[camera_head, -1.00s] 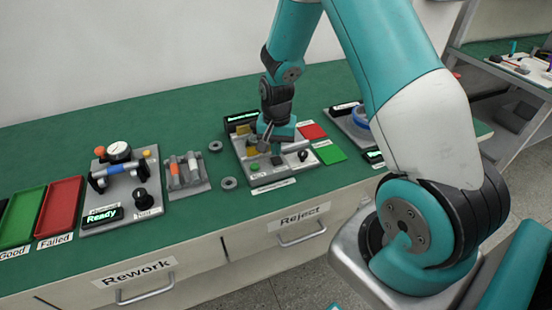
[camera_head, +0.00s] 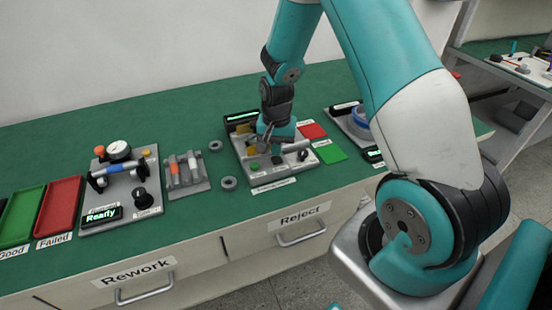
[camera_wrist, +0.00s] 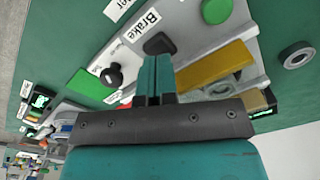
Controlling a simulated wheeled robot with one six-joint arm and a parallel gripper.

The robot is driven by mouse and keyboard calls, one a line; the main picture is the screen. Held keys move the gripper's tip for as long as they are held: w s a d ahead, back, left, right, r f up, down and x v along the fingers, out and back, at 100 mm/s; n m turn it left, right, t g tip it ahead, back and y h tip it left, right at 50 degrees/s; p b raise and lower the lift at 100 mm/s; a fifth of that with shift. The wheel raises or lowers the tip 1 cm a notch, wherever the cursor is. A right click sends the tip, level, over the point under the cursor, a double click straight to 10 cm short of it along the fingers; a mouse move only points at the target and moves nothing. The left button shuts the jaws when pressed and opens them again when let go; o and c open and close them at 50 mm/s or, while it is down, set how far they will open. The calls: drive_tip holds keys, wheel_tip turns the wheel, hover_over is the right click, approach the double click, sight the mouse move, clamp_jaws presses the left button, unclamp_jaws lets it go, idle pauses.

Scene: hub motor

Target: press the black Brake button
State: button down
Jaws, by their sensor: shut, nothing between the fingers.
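The black Brake button (camera_wrist: 158,43) shows in the wrist view, beside a white label reading "Brake" (camera_wrist: 140,24). My gripper (camera_wrist: 155,58) is shut and empty. Its fingertips reach the near edge of the button in the picture and cover a little of it. I cannot tell whether they touch it. In the head view my gripper (camera_head: 263,149) is low over the test station (camera_head: 272,181), and the button is small there.
A green button (camera_wrist: 216,10) and a black knob (camera_wrist: 112,75) flank the Brake button. A yellow block (camera_wrist: 212,63) lies close to the fingers' right. A grey ring (camera_wrist: 296,55) lies on the green bench. In the head view, a gauge fixture (camera_head: 120,190) stands left.

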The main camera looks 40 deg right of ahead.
drive_tip(key=shift+f+b, duration=0.65)
drive_tip(key=shift+f, duration=0.45)
wheel_tip(320, 180, up, 14)
drive_tip(key=p, duration=1.1)
